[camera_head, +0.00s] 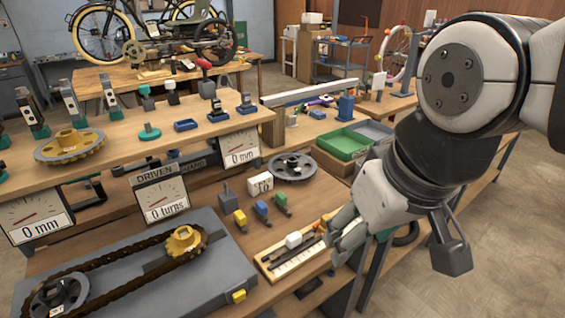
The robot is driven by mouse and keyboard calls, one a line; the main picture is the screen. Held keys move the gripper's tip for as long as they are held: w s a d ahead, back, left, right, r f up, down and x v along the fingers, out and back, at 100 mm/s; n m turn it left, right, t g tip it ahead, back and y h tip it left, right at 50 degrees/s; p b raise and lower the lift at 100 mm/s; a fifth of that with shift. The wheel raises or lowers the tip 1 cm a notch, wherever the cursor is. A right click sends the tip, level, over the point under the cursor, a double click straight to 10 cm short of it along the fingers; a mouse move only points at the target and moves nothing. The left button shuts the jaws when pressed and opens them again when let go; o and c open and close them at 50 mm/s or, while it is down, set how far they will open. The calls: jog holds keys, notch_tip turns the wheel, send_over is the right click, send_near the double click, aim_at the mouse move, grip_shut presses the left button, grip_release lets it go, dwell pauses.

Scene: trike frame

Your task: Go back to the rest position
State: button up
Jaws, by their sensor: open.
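My gripper (396,256) is at the lower right of the head view, at the end of my white and black arm. Its fingers are spread apart and nothing shows between them. One finger is beside the wooden tray (288,268) at the bench's right side; I cannot tell whether it touches. The other finger hangs to the right, in front of the floor from this view. My arm comes in from the right edge and hides part of the bench behind it.
A chain drive on a grey plate (225,262) fills the lower left. Small coloured blocks (262,212) and a dark gear (291,167) lie near the tray. A green bin (343,145) stands behind. A raised shelf (110,135) holds tools. Open floor (510,250) is at right.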

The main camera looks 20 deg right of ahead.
jog(key=shift+s+f, duration=0.1)
jog(key=shift+s, duration=0.4)
jog(key=shift+r+p, duration=0.45)
jog(key=shift+r, duration=0.2)
